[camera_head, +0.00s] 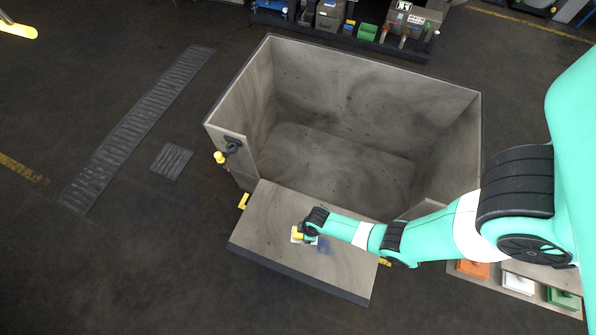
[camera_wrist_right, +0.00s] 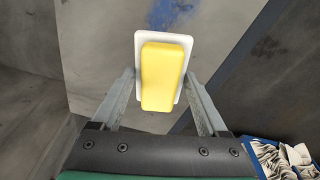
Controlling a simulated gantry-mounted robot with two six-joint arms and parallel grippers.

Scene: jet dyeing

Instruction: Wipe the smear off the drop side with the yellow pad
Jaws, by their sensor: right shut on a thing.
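The drop side (camera_head: 270,222) is folded down at the front of a large grey open-topped bin (camera_head: 340,85). A blue smear (camera_head: 324,245) marks its surface; it also shows at the top of the right wrist view (camera_wrist_right: 170,12). My right gripper (camera_head: 304,233) is over the drop side, just left of the smear. It is shut on the yellow pad (camera_wrist_right: 162,75), which has a white plate on its far side. The pad also shows in the head view (camera_head: 298,236). Whether the pad touches the panel I cannot tell. My left gripper is not in view.
Yellow brackets sit at the drop side's left (camera_head: 243,201) and right (camera_head: 385,262) edges. A board with orange, white and green trays (camera_head: 518,283) is at lower right. A blue box of crumpled cloths (camera_wrist_right: 285,158) shows in the wrist view. The floor at left is mostly clear.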

